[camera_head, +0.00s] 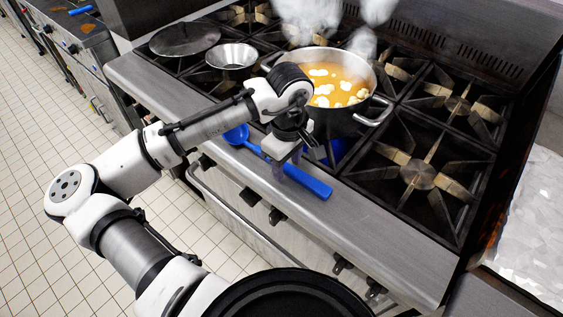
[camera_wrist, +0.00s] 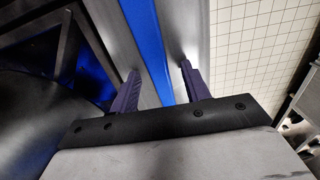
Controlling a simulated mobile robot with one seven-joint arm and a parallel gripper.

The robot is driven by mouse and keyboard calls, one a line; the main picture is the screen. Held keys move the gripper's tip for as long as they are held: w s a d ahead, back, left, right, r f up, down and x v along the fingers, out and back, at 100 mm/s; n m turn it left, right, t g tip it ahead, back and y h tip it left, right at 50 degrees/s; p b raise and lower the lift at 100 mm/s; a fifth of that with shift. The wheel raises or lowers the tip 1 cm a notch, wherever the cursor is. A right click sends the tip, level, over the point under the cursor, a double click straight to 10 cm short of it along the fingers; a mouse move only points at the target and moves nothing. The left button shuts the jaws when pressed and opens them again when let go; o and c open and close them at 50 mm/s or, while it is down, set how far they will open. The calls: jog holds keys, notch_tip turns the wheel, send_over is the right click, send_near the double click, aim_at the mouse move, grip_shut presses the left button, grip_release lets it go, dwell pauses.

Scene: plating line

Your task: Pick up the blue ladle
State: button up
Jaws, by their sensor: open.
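The blue ladle (camera_head: 306,181) lies along the steel front ledge of the stove in the head view. Its bowl (camera_head: 237,135) is at the left and its handle points to the lower right. My gripper (camera_head: 287,174) is over the handle, fingers pointing down. In the wrist view the blue handle (camera_wrist: 152,45) runs between the two spread fingers of my gripper (camera_wrist: 160,85), with a gap on each side. The fingers are open and do not appear to touch it.
A steaming pot (camera_head: 347,112) of orange soup with pale lumps stands on the burners behind my gripper. A metal bowl (camera_head: 231,56) and a dark round lid or pan (camera_head: 185,39) are at the back left. Stove knobs (camera_head: 277,216) line the front below the ledge. Tiled floor (camera_head: 50,230) is left.

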grip_shut()
